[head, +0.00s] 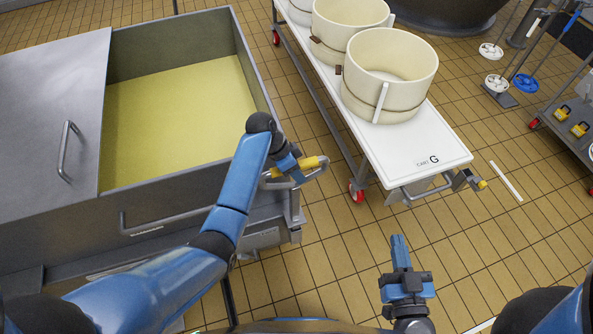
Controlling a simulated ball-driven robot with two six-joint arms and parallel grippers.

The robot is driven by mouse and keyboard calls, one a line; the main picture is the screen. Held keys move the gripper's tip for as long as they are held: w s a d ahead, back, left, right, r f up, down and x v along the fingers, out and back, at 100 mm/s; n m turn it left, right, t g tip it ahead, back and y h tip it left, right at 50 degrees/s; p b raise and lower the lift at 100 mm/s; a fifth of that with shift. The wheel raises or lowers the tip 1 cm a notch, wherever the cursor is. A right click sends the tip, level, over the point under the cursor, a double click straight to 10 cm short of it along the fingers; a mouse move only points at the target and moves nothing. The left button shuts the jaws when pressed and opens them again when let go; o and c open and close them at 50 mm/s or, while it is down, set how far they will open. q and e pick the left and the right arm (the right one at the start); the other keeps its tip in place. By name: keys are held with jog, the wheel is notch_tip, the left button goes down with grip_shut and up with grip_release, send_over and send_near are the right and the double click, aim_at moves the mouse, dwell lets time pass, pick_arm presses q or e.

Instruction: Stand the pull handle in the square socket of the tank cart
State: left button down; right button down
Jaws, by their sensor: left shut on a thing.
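My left gripper (296,166) is shut on the pull handle, a bent metal bar with a yellow grip (312,162). It holds the handle beside the near right corner of a large steel tank (262,90), which looks like the tank cart. The bar's lower part (283,184) shows close to the tank's side; I cannot tell whether it touches. The square socket cannot be made out. My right gripper (398,243) is empty, its fingers together, over the tiled floor at lower middle.
A grey trolley (565,125) and cleaning tools (520,82) stand at right. Tiled floor (350,250) is clear between.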

aim_at(294, 183)
pick_arm(q)
jog(key=shift+w, duration=0.1)
jog(key=shift+f+b, duration=3.2)
jog(key=shift+f, duration=0.95)
jog(key=c, duration=0.8)
grip_release()
jog(key=shift+o, duration=0.4)
jog(key=shift+s+f, duration=0.2)
jog(key=shift+w+a+r, duration=0.15)
jog(key=shift+a+r, duration=0.05)
jog(key=shift+r, duration=0.3)
jog(key=b+v, duration=0.1)
jog(key=v, duration=0.9)
